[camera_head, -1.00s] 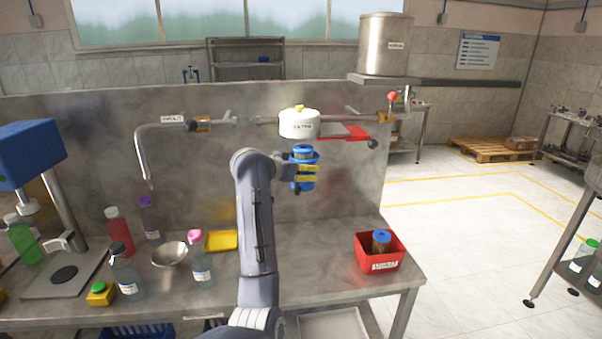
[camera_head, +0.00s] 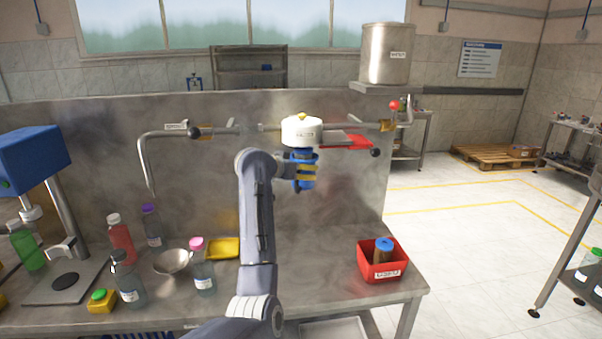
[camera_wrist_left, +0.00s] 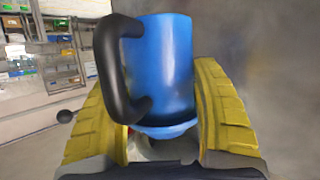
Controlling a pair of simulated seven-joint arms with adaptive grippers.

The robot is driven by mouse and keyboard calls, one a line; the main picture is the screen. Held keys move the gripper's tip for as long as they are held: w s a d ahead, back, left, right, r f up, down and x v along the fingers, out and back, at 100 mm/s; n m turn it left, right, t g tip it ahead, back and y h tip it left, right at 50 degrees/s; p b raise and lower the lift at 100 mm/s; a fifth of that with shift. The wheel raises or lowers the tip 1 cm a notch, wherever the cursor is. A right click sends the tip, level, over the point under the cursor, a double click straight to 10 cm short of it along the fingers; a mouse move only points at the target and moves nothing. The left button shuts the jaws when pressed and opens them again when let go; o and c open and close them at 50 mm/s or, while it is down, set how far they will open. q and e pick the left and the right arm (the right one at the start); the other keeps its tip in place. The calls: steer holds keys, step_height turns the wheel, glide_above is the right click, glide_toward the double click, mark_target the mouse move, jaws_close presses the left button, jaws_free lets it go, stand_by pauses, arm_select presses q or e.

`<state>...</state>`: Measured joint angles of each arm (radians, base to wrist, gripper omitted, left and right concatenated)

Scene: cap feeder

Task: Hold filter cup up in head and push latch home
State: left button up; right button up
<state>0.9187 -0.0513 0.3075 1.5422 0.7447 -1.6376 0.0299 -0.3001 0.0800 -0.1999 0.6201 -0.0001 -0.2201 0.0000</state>
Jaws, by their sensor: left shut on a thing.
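The blue filter cup (camera_head: 303,171) is upright just under the white head (camera_head: 301,131), with its top close against the head's underside; I cannot tell if they touch. My left gripper (camera_head: 304,172) is shut around the cup with its yellow fingers. In the left wrist view the cup (camera_wrist_left: 165,65) fills the middle, its black handle (camera_wrist_left: 108,75) at left, between the two fingers (camera_wrist_left: 160,120). A red plate (camera_head: 347,141) and a black ball knob (camera_head: 375,153), perhaps the latch, lie right of the head. My right gripper is not in view.
A horizontal pipe carries the head along the steel back panel (camera_head: 100,125). A red bin (camera_head: 371,268) with a blue-capped cartridge (camera_head: 383,248) stands at the bench's right end. Bottles, a bowl (camera_head: 171,261) and a yellow tray (camera_head: 224,247) stand left of my arm.

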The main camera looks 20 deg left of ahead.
mark_target(295, 152)
arm_select(q)
steer(key=shift+w+a+r, duration=0.15)
steer(key=shift+w+a, duration=0.1)
steer(key=shift+w, duration=0.25)
steer(key=shift+w+a+r, duration=0.1)
steer(key=shift+w+a, duration=0.15)
steer(key=shift+w, duration=0.2)
steer(key=shift+w+r, duration=0.1)
steer(key=shift+r, duration=1.9)
steer(key=shift+r, duration=0.1)
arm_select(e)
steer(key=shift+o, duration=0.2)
